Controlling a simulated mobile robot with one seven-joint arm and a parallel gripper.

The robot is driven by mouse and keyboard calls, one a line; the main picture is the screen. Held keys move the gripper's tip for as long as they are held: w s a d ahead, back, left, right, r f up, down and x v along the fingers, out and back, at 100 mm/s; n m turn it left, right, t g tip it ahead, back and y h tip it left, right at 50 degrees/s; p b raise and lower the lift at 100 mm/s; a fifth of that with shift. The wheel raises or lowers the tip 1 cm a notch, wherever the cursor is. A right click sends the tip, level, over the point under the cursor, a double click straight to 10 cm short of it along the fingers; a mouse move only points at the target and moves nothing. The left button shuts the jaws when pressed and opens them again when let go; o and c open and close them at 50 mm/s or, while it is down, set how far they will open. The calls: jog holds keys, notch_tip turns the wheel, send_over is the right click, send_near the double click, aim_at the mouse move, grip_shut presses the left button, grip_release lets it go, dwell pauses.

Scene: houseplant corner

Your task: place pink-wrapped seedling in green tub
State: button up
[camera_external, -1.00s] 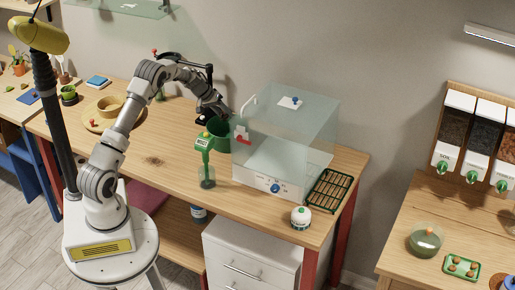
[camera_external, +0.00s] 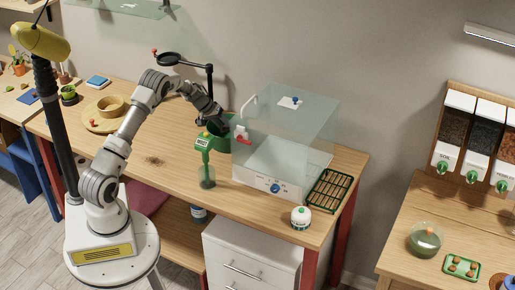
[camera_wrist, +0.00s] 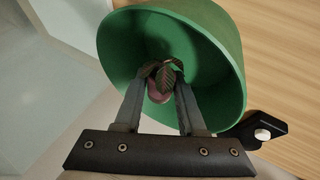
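The green tub (camera_external: 227,147) stands on the wooden bench, left of the clear-walled box. In the wrist view the tub (camera_wrist: 225,75) fills the upper middle, with its open mouth toward the camera. My gripper (camera_external: 219,121) reaches down into the tub's mouth, and its fingertips are hidden in the external view. In the wrist view the fingers of my gripper (camera_wrist: 163,80) are close together around the pink-wrapped seedling (camera_wrist: 158,92). Its dark reddish-green leaves spread at the fingertips, inside the tub's outline. I cannot tell whether the seedling touches the tub floor.
The clear-walled box (camera_external: 285,130) stands close to the tub's right. A green dispenser-like stand (camera_external: 204,150) is at its front left. A black-armed magnifier (camera_external: 170,59) rises behind the gripper. A black base (camera_wrist: 262,134) sits beside the tub.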

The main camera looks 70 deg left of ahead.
jog(key=o, duration=0.4)
dwell(0.3)
jog(key=shift+r+p, duration=0.95)
jog(key=shift+r, duration=2.6)
